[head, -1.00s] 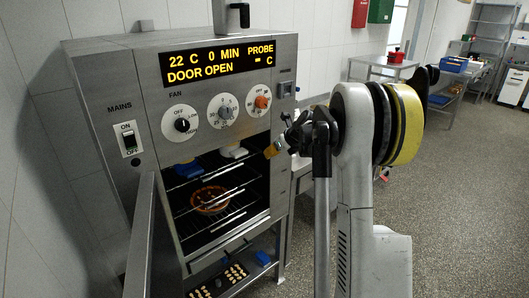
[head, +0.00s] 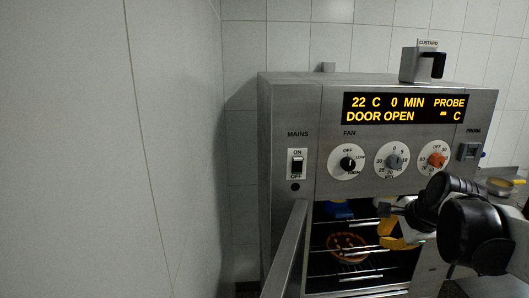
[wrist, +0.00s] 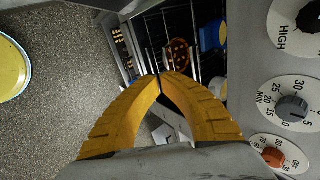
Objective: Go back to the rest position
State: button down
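My gripper (head: 392,236) is in front of the open oven (head: 272,150), at the right of its opening in the head view. In the wrist view, the two yellow fingers of my gripper (wrist: 162,76) meet at their tips with nothing visible held between them. The oven door (head: 287,250) stands open, and the display reads DOOR OPEN. A round tart (head: 347,247) sits on a rack inside, and the tart also shows beyond the fingertips in the wrist view (wrist: 179,53). My arm hides the lower right of the oven.
A blue object (head: 340,209) lies inside the oven, higher than the tart. A grey container labelled CUSTARD (head: 413,66) stands on the oven top. Control knobs (head: 394,160) are close above my gripper. A tiled wall (head: 90,150) is at left.

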jog(key=s+a+f+n+b, duration=0.1)
jog(key=s+a+f+n, duration=0.3)
jog(key=s+n, duration=0.4)
jog(key=s+a+f+n+b, duration=0.1)
jog(key=s+a+f+n, duration=0.3)
jog(key=s+a+n, duration=0.3)
jog(key=s+n, duration=0.2)
jog(key=s, duration=0.3)
jog(key=shift+n+h, duration=0.3)
jog(key=shift+d, duration=0.1)
jog(key=shift+w, duration=0.1)
